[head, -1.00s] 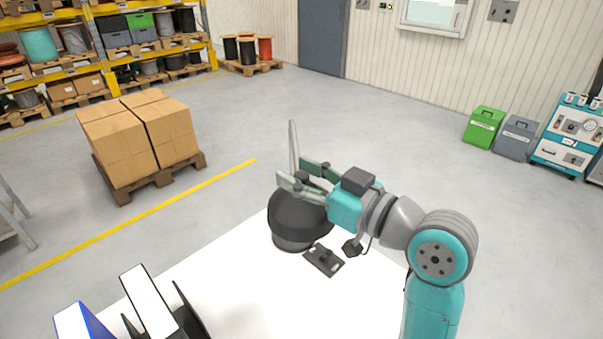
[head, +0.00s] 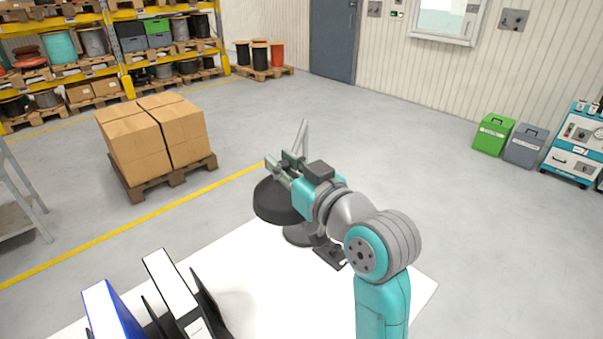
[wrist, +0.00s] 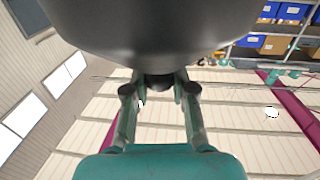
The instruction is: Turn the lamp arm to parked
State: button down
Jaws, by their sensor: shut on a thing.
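The lamp stands on the white table (head: 265,285). Its dark round shade (head: 272,203) sits left of and above its round base (head: 300,236). A thin grey bar of the lamp arm (head: 303,133) rises behind my gripper. My gripper (head: 279,165) is above the shade, with its fingers closed on the lamp arm. In the wrist view the underside or side of the shade (wrist: 160,35) fills the top, and my fingertips (wrist: 158,88) meet at a small dark part just under it. The exact grip contact is partly hidden.
A dark plate (head: 328,254) lies beside the lamp base, partly behind my arm. White and blue binders (head: 115,310) stand at the table's front left. Boxes on a pallet (head: 160,135) are on the floor beyond. The table's front middle is clear.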

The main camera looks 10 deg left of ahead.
jog(key=w+a+m+t+h, duration=0.2)
jog(key=w+a+m+h, duration=0.1)
jog(key=a, duration=0.5)
jog(key=w+a+m+t+h, duration=0.3)
jog(key=a+m+h, duration=0.1)
jog(key=a+h, duration=0.4)
jog(key=shift+a+m, duration=0.4)
jog(key=shift+a, duration=0.05)
jog(key=c, duration=1)
grip_release()
jog(key=shift+a, duration=0.15)
jog(key=s, duration=0.4)
jog(key=s+d, duration=0.1)
jog(key=s, duration=0.7)
jog(key=shift+d, duration=0.25)
